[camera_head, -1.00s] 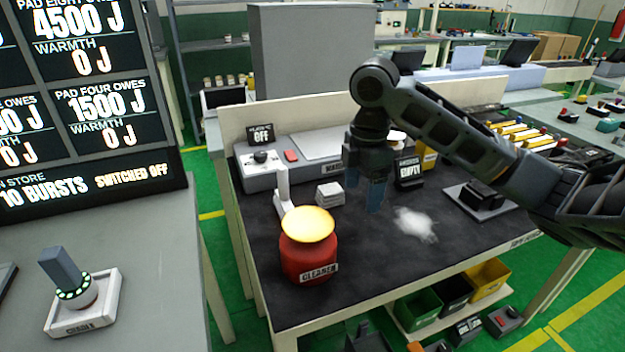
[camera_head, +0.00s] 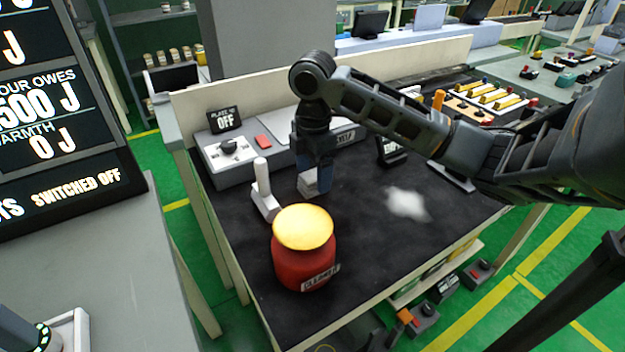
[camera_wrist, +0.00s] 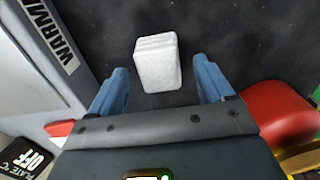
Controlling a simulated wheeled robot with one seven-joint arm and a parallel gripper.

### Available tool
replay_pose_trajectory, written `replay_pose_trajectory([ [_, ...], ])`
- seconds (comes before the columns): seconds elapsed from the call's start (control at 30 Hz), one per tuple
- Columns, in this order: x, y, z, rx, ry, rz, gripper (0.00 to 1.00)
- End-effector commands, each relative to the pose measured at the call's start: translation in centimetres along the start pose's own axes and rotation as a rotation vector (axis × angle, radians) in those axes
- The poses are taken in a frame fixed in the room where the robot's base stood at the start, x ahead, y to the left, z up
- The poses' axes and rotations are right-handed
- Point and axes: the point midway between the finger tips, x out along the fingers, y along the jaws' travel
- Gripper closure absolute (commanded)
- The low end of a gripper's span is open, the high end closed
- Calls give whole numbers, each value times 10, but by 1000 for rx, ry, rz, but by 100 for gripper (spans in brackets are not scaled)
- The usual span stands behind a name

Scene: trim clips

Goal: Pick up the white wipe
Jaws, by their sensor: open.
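The white wipe looks like a small folded white stack (camera_wrist: 158,62). In the wrist view it lies on the dark bench top, just ahead of and between my two blue fingers. My gripper (camera_wrist: 160,88) is open, with nothing between its fingers. In the head view my gripper (camera_head: 314,188) points down over the bench, and its fingers hide part of the white stack (camera_head: 306,184). From these views I cannot tell how high the fingers are above it.
A red cleaner pot with a yellow top (camera_head: 303,262) and a white upright handle on a base (camera_head: 262,190) stand close by. A grey warmer unit (camera_head: 230,150) lies behind. A white blurry patch (camera_head: 406,203) is on the bench to the right.

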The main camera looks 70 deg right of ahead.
Motion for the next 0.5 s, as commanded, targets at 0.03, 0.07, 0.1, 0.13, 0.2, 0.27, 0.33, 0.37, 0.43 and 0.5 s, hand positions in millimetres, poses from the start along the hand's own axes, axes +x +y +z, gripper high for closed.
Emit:
replay_pose_trajectory([
  [0.03,6,-1,0,1,2,-2,19],
  [0.07,10,-1,0,0,2,-2,19],
  [0.1,14,0,0,0,1,-2,19],
  [0.13,16,0,0,0,0,-1,19],
  [0.2,19,0,0,-1,1,0,19],
  [0.27,20,0,0,-1,1,1,19],
  [0.33,20,0,0,-1,1,1,19],
  [0.37,20,0,0,-1,1,1,19],
  [0.43,20,0,0,-1,1,1,20],
  [0.5,20,0,0,-1,1,1,27],
])
